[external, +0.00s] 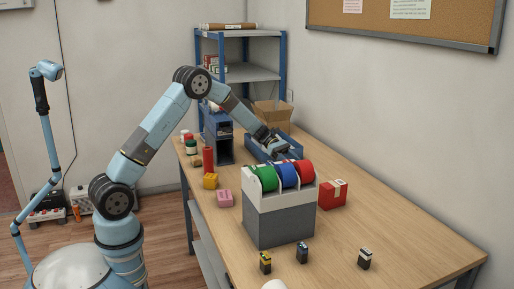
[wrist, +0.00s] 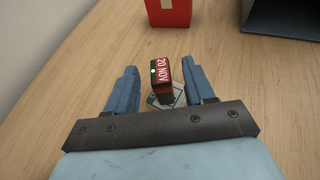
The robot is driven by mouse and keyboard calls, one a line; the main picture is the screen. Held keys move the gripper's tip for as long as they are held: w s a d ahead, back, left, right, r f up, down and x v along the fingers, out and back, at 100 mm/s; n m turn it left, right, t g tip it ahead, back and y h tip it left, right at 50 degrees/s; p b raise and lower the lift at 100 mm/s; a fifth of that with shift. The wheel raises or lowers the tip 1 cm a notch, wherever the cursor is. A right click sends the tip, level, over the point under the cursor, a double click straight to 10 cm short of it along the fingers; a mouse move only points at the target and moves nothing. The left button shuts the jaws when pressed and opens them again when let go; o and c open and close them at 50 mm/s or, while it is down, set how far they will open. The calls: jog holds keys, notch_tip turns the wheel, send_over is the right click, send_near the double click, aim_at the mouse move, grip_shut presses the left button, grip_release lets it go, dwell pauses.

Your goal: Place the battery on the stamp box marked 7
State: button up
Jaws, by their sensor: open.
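My gripper (wrist: 160,72) is open in the wrist view. Its two blue fingers stand on either side of a small red and black block marked "20 NOV" (wrist: 163,76), which has a green light. The block looks nearer the right finger; I cannot tell whether they touch. In the external view my gripper (external: 281,149) reaches down behind the tape dispenser, and this block is hidden. Three small dark blocks, with yellow (external: 265,262), blue (external: 302,252) and pale (external: 365,258) parts, stand at the front. I cannot make out a 7 or tell which thing is the battery.
A grey tape dispenser (external: 280,226) with green, blue and red rolls stands mid-table. A red box (external: 333,194) is right of it; a red box also shows in the wrist view (wrist: 170,14). A blue tray (external: 258,150) lies behind. The table's right side is clear.

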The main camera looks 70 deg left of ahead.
jog(key=v, duration=0.7)
jog(key=s+d+r+m+g+y, duration=0.1)
jog(key=s+d+r+m+y, duration=0.1)
jog(key=s+d+r+m, duration=0.4)
jog(key=s+d+r+m+g+y, duration=0.1)
jog(key=s+d+r+y, duration=0.2)
jog(key=s, duration=0.5)
jog(key=s+d+r+m+g+y, duration=0.1)
jog(key=s+d+r+m, duration=0.3)
jog(key=s+r, duration=0.25)
jog(key=s+m+t+y, duration=0.1)
jog(key=s+m+y, duration=0.2)
jog(key=s, duration=1)
jog(key=s+r+m+t+y, duration=0.1)
jog(key=s+m+t+y, duration=0.1)
jog(key=s+m, duration=0.6)
jog(key=s+y, duration=0.1)
jog(key=s, duration=0.5)
jog(key=shift+d+m+y, duration=0.3)
jog(key=shift+d, duration=0.05)
jog(key=shift+s, duration=0.1)
